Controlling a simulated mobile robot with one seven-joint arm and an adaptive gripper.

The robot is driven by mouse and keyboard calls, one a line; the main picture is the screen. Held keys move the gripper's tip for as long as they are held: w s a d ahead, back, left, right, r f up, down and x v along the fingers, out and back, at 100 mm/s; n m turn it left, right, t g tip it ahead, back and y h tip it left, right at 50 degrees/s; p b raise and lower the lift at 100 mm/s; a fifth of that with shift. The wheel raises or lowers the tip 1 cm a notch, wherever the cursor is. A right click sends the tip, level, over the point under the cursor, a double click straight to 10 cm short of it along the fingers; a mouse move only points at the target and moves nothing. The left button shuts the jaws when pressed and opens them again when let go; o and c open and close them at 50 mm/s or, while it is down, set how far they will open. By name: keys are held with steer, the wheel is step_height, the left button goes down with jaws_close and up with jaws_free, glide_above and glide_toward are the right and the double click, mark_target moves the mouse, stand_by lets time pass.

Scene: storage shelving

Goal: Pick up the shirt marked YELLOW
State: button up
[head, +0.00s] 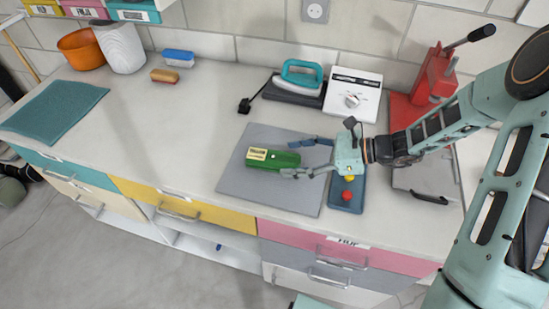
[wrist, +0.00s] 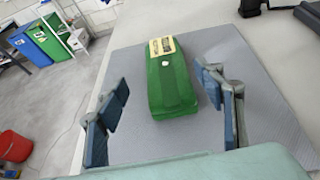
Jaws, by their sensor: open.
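A green folded item, seemingly the shirt (head: 283,159), lies on a grey mat (head: 247,190) on the counter. It has a small button and a pale yellow label (head: 257,153) with dark print, too small for me to read surely. My gripper (head: 303,157) is open and comes from the right, low over the mat. In the wrist view the shirt (wrist: 172,85) lies ahead, between the lines of my two spread fingers (wrist: 162,88). Its near end is about level with the fingertips. The fingers appear apart from it on both sides.
A blue board with yellow and red knobs (head: 347,195) lies under my wrist. A teal iron (head: 302,74), a white dial box (head: 354,92) and a red press (head: 430,80) stand behind. Brushes (head: 178,58) lie at the back left. The counter left of the mat is clear.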

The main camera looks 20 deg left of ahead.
mark_target(279, 158)
steer(key=x, duration=0.4)
steer(key=w+p+x, duration=0.1)
steer(key=x, duration=0.1)
steer(key=shift+s+a+f, duration=0.1)
steer(key=shift+a+f, duration=0.1)
steer(key=shift+f, duration=0.15)
steer(key=c, duration=1.3)
